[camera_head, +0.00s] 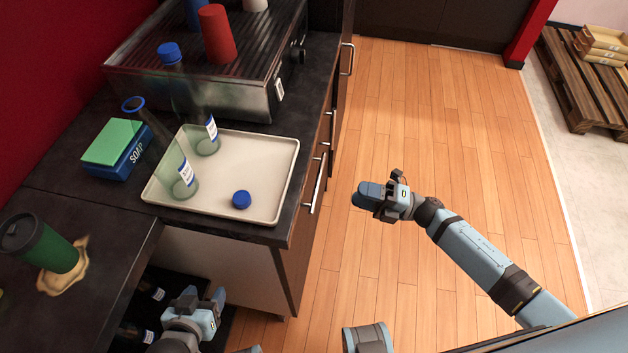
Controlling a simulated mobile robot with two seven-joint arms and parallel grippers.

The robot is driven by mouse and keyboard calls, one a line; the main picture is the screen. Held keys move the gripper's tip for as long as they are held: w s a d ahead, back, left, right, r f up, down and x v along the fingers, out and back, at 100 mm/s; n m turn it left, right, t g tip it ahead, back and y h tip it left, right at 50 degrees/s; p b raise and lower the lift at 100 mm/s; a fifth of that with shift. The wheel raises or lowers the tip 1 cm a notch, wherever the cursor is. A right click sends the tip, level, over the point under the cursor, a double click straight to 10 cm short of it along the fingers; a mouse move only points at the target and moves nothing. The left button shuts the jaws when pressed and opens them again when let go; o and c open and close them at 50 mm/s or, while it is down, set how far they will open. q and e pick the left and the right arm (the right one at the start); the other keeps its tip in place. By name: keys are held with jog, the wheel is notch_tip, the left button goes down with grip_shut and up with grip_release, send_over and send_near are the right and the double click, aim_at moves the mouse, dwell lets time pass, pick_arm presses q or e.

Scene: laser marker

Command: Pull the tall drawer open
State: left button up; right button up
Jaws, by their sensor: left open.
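A dark compartment (226,323) with bottles in it shows low at the bottom left, below the counter, beside a pale panel (225,262). It looks like the inside of a tall drawer, but its front and handle are not clearly visible. My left gripper (203,299) is over this compartment, with its fingers apart and nothing seen between them. I cannot tell whether it touches anything. My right gripper (367,194) is over the wooden floor, right of the cabinets and apart from them. Its fingers look close together, but their gap is unclear.
A tray (268,150) with bottles and a blue cap (241,199) sits on the counter. A soap box (121,156), a green cup (40,245) and a coffee machine (250,85) stand nearby. Cabinet handles (316,185) face the clear floor (440,140). A pallet (585,85) lies far right.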

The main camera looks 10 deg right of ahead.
aim_at(318, 181)
jog(key=p+x, duration=0.1)
jog(key=x, duration=1)
grip_shut()
